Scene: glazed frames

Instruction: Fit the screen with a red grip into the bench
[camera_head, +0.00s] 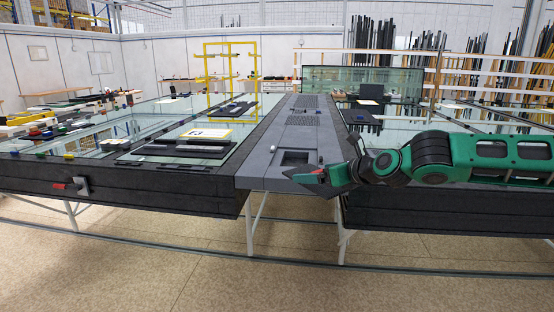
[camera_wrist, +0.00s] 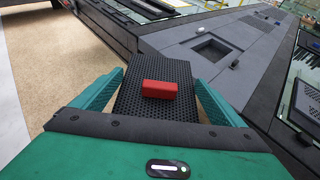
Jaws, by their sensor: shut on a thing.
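My gripper (camera_head: 316,178) is in front of the grey middle strip of the bench (camera_head: 262,160), near its front edge. In the wrist view, my gripper (camera_wrist: 158,78) has its teal fingers on both sides of a black perforated screen (camera_wrist: 150,109). The screen's red grip (camera_wrist: 158,89) lies between the fingers, and the gripper is shut on the screen. A bit of red shows at the gripper in the head view. A square recess (camera_head: 295,158) is in the strip's top; this recess (camera_wrist: 212,48) is beyond the screen in the wrist view.
A small white knob (camera_head: 325,149) stands beside the recess. Perforated panels (camera_head: 303,120) are set in the strip further back. Glass-topped tables flank the strip, with a yellow frame (camera_head: 229,80) on the left. Open floor (camera_head: 180,265) lies in front.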

